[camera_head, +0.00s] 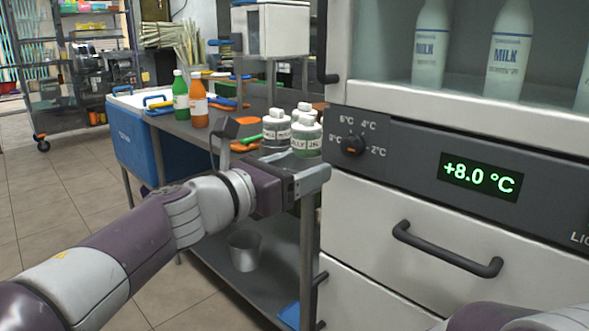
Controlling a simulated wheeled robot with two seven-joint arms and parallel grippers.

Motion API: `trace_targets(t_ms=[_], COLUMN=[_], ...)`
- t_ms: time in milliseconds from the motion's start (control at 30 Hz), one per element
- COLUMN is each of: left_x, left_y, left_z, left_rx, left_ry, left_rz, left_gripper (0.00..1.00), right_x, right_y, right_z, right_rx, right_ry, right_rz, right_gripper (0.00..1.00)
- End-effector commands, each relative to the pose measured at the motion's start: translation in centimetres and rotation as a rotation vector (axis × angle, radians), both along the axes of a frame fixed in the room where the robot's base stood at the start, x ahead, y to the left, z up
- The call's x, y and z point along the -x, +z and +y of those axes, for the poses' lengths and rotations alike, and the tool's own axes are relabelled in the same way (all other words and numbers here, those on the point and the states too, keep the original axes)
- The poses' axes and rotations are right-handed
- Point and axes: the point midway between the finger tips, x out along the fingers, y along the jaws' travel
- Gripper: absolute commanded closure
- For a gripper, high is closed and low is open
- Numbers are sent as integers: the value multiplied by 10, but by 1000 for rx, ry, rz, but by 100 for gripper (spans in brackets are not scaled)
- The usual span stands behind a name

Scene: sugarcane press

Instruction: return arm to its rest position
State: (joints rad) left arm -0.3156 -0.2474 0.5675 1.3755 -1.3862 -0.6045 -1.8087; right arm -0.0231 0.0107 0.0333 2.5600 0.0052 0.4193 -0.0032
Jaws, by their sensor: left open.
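My left arm comes in from the lower left, and its gripper (318,178) is open near the front corner of the steel table, just left of the fridge. I see nothing held between its fingers. Several white-capped jars (306,136) stand on the table just behind the gripper. I cannot tell the exact gap between gripper and jars. Part of my right arm shows at the bottom right edge, and its gripper is out of the picture.
A fridge (400,215) with a dial (354,145), a +8.0 °C display (480,176) and a drawer handle (445,250) fills the right side. A green bottle (181,98) and an orange bottle (198,103) stand on the table. A blue cooler (135,143) is at left. The floor at left is clear.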

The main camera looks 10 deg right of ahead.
Motion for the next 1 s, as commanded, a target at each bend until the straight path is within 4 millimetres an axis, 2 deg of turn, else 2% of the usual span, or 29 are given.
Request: trace_targets(t_ms=[133, 433, 500, 567, 633, 667, 700, 767, 800, 867, 900, 967, 1000], left_x=[7, 7, 4, -8, -26, -33, -37, -32, -21, 4, 25, 60, 85], left_y=[0, 0, -1, -6, -38, -60, -90, -137, -168, -210, -234, -263, -279], left_z=[9, 9, 12, 22, 48, 65, 90, 127, 148, 177, 192, 211, 220], left_rx=[0, 9, 60, 202, 506, 676, 898, 1210, 1403, 1676, 1844, 2069, -2141], left_ry=[1, 0, 22, 96, 269, 377, 530, 764, 923, 1165, 1326, 1559, -1665], left_rz=[0, 11, 81, 243, 588, 768, 981, 1228, 1350, 1476, 1524, 1548, -1492], left_gripper=[33, 33, 33, 33, 33, 33, 33, 33, 33, 33, 33, 33, 33], right_x=[0, 0, 0, 0, 0, 0, 0, 0, 0, 0, 0, 0, 0], right_y=[1, 1, 1, 1, 1, 4, 10, 19, 25, 33, 39, 47, 53], right_z=[0, 0, 0, 0, 0, 0, 0, 0, 0, 0, 0, 0, 0], right_rx=[0, 0, 0, 0, 0, 0, 0, 0, 0, 0, 0, 0, 0], right_ry=[0, 0, 0, 0, 0, 0, 0, 0, 0, 0, 0, 0, 0], right_rz=[0, 0, 0, 0, 0, 0, 0, 0, 0, 0, 0, 0, 0], right_gripper=[60, 60, 60, 60, 60, 60, 60, 60, 60, 60, 60, 60, 60])
